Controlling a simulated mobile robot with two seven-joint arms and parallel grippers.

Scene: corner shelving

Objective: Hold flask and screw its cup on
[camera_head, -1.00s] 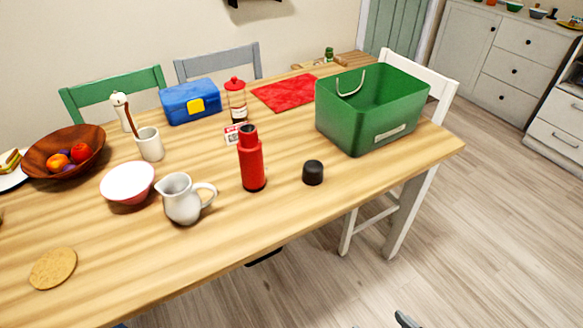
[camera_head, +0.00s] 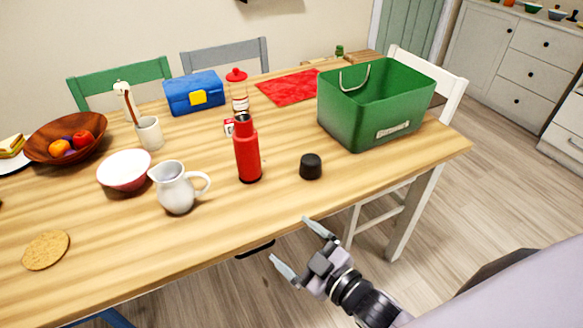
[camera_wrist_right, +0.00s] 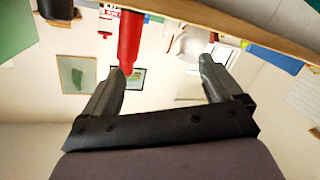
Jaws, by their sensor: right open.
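The red flask (camera_head: 247,152) stands upright on the wooden table with its dark neck uncovered. Its black cup (camera_head: 311,167) sits on the table to the right of the flask, apart from it. My right gripper (camera_head: 288,241) is open and empty, off the front edge of the table and below the flask and cup in the head view. In the right wrist view the open fingers (camera_wrist_right: 164,80) show with the red flask (camera_wrist_right: 130,40) beyond them, nearer the left finger. My left gripper is not in view.
A white jug (camera_head: 176,188) stands close left of the flask. A green box (camera_head: 365,120) stands behind and right of the cup. A bowl (camera_head: 125,172) and a cork coaster (camera_head: 46,250) are farther left. The table front between coaster and cup is clear.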

